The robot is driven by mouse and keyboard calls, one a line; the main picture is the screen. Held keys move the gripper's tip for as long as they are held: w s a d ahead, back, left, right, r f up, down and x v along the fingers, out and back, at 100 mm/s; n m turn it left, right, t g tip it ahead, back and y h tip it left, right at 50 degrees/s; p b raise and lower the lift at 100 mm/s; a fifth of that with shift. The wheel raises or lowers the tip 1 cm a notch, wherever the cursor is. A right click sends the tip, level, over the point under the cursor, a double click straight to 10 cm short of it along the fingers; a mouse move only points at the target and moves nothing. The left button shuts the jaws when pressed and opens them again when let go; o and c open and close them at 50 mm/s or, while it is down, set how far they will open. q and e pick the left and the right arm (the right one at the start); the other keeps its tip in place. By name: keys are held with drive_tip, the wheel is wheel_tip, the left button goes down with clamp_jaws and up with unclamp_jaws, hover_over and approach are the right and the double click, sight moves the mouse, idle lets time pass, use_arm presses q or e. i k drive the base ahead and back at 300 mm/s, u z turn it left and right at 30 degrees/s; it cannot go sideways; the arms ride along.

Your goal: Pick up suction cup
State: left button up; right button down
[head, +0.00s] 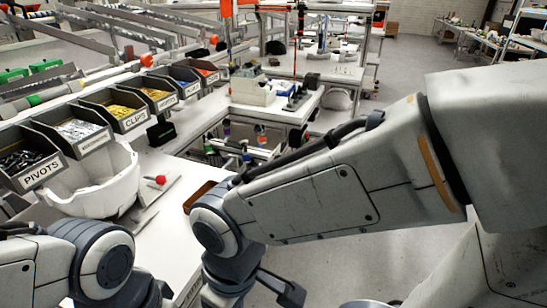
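I cannot make out a suction cup for certain in the head view. A small red knob (155,180) sits on the white worktop beside the helmet shell; I cannot tell what it belongs to. My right arm reaches in from the right across the middle. Part of my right gripper (283,289) shows as a dark piece at the bottom edge, and its fingers are largely cut off or hidden. My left arm shows only at the lower left corner, and its gripper is out of the picture.
A white helmet shell (98,184) lies on the worktop (172,222). Labelled bins stand in a row behind it, including PIVOTS (38,176) and CLIPS (133,122). A brown tray (199,196) is partly hidden by my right arm. Open floor lies at the right.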

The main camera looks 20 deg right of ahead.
sight(244, 142)
drive_tip(key=z, duration=0.95)
drive_tip(key=k, duration=1.25)
drive_tip(key=z, duration=1.15)
drive_tip(key=i, duration=2.5)
drive_tip(key=u, duration=1.1)
drive_tip(key=i, duration=0.85)
drive_tip(key=u, duration=1.1)
